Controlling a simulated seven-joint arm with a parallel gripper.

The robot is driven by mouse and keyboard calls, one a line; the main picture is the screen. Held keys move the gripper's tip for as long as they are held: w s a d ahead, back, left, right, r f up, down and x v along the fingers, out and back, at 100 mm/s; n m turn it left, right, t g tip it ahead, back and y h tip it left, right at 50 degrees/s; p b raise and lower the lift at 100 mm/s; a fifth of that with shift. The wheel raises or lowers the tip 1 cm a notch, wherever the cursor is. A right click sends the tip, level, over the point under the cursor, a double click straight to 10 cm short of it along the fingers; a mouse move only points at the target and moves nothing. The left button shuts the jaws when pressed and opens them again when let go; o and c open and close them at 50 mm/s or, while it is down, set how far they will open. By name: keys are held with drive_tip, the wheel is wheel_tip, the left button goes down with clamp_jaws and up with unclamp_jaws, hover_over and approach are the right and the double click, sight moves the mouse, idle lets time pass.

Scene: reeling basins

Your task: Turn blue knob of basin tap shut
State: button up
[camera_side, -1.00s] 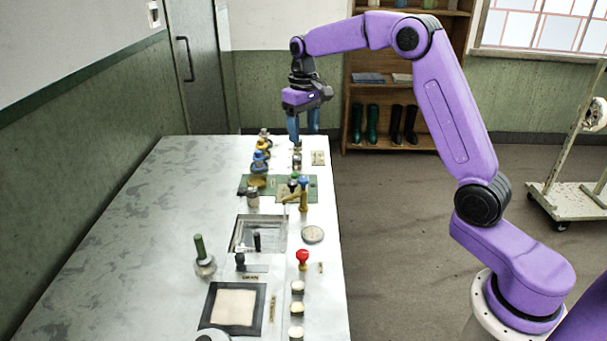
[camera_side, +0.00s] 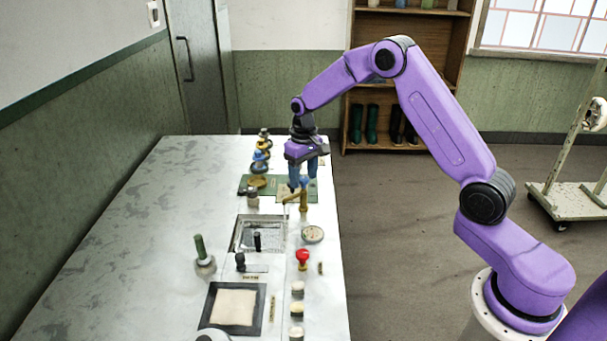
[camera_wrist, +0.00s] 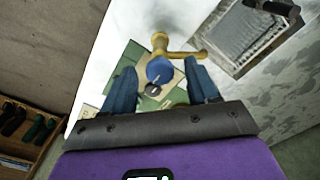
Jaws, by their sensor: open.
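The brass tap (camera_side: 303,203) stands at the right edge of the table, with its spout pointing left. Its blue knob (camera_wrist: 160,69) shows from above in the wrist view, beside the brass body (camera_wrist: 160,42). My gripper (camera_side: 303,187) points down over the tap and is open. In the wrist view, one blue finger (camera_wrist: 122,92) is left of the knob and the other (camera_wrist: 200,80) is right of it. Gaps show between the knob and both fingers. The side view partly hides the knob behind the fingers. The basin (camera_side: 235,234) is sunk in the table nearby.
A dark round-topped piece (camera_wrist: 153,88) sits close to the blue knob, between the fingers. A red knob (camera_side: 302,256), a round dial (camera_side: 313,234) and a green-handled piece (camera_side: 200,248) stand nearer the camera. The table's left part is clear.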

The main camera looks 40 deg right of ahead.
drive_tip(key=c, duration=1)
drive_tip(key=shift+c, duration=0.2)
drive_tip(key=shift+m, duration=0.3)
drive_tip(key=m, duration=0.3)
drive_tip(key=shift+m, duration=0.3)
drive_tip(key=m, duration=0.4)
drive_tip(key=shift+m, duration=0.3)
drive_tip(key=m, duration=0.4)
drive_tip(key=shift+m, duration=2.5)
